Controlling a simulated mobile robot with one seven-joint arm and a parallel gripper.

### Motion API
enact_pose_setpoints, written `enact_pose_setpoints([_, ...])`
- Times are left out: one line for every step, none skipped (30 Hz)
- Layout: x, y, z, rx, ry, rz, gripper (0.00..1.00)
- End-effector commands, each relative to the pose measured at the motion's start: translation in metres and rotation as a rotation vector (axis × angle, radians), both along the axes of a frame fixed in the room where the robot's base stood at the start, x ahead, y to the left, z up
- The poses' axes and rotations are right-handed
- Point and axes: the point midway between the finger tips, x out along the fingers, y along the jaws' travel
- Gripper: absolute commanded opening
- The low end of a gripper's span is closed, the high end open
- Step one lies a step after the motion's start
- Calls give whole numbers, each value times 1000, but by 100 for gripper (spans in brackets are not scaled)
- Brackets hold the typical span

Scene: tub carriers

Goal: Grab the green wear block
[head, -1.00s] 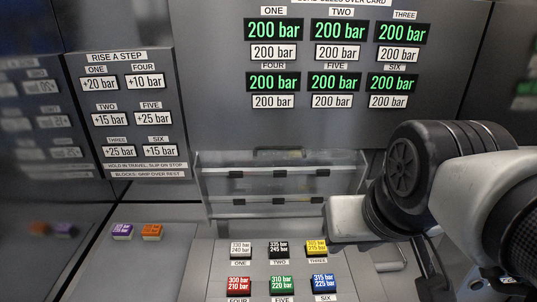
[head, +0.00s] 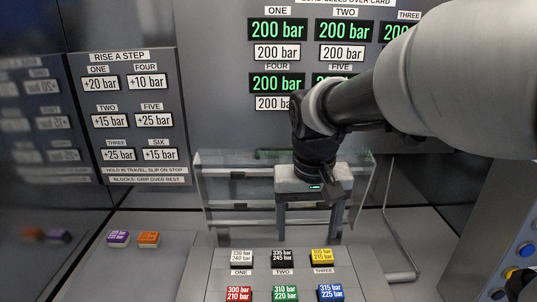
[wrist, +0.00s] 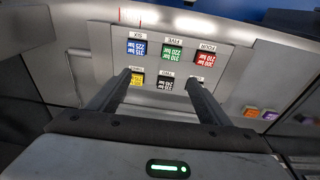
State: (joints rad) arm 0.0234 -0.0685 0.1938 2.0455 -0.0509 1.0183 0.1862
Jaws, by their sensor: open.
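The green wear block (head: 285,293), labelled 310 / 220 bar, sits in the front row of the sloped panel, in the middle spot between the red block (head: 238,293) and the blue block (head: 330,292). My gripper (head: 309,238) is open and empty, above and behind the back row in the head view. In the wrist view my gripper (wrist: 159,78) frames the black block (wrist: 165,83) between its fingertips; the fingers partly cover the yellow block and hide the white one.
White (head: 241,257), black (head: 281,257) and yellow (head: 321,256) blocks form the back row. Purple (head: 118,238) and orange (head: 148,239) blocks lie on the left surface. A clear-fronted rack (head: 215,190) stands behind the panel. Pressure displays (head: 277,29) hang above.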

Motion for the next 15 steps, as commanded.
enact_pose_setpoints([13, 7, -25, 5, 37, 1, 72])
enact_pose_setpoints([19, 11, -34, 7, 54, 1, 72])
enact_pose_setpoints([26, 16, -45, 11, 74, 0, 72])
enact_pose_setpoints([31, 20, -52, 14, 89, -1, 72])
enact_pose_setpoints([36, 23, -59, 17, 101, -1, 72])
enact_pose_setpoints([40, 27, -67, 21, 116, -1, 72])
enact_pose_setpoints([44, 29, -72, 24, 125, -2, 72])
enact_pose_setpoints([46, 31, -76, 26, 133, -3, 72])
enact_pose_setpoints([49, 34, -80, 28, 141, -4, 72])
enact_pose_setpoints([50, 35, -83, 30, 146, -4, 72])
enact_pose_setpoints([51, 36, -85, 31, 150, -4, 72])
enact_pose_setpoints([52, 37, -88, 31, 153, -4, 72])
enact_pose_setpoints([52, 37, -91, 32, 155, -5, 72])
enact_pose_setpoints([52, 37, -95, 31, 157, -5, 72])
enact_pose_setpoints([52, 37, -101, 31, 158, -5, 72])
